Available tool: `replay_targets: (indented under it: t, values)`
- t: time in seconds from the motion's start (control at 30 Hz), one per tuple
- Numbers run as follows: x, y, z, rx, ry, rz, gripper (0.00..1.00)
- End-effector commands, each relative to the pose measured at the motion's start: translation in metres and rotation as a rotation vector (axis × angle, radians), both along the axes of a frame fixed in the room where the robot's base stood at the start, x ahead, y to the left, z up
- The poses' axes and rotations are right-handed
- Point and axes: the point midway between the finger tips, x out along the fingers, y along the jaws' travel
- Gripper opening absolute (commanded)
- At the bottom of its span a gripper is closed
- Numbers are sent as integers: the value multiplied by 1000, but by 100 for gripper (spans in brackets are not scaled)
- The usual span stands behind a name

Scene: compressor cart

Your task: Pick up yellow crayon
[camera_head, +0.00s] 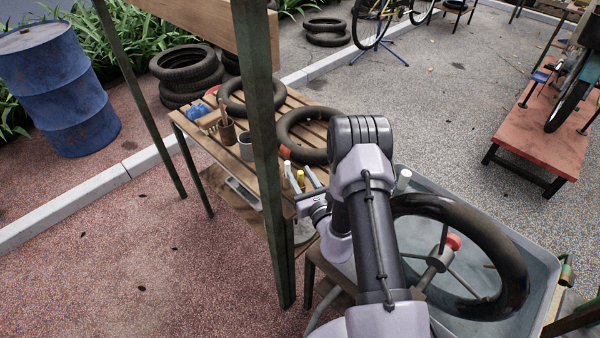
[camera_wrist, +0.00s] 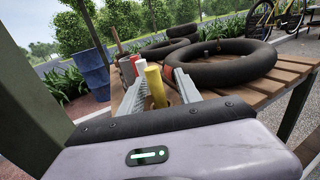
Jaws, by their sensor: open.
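The yellow crayon (camera_wrist: 155,86) stands upright, slightly tilted, between the two fingers of my gripper (camera_wrist: 159,77) in the wrist view. Its lower end is hidden behind my gripper body. My gripper is open, with one finger on each side of the crayon; I cannot tell whether either touches it. In the head view, my gripper (camera_head: 300,179) is over the near end of the slatted wooden table (camera_head: 262,104), with the small yellow crayon (camera_head: 301,178) between its fingers.
Black tyres (camera_head: 306,134) lie on the table. A dark green post (camera_head: 267,180) rises close left of my arm. A grey basin (camera_head: 536,258) with a wheel is at right.

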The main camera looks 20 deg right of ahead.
Motion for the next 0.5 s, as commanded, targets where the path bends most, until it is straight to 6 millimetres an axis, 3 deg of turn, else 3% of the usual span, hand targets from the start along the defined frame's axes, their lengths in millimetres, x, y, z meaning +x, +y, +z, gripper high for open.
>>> replay_targets:
  t: [0.13,0.33,0.5]
  values:
    - [0,0,0,0,0,0,39]
    - [0,0,0,1,1,0,0]
    - [0,0,0,1,1,0,0]
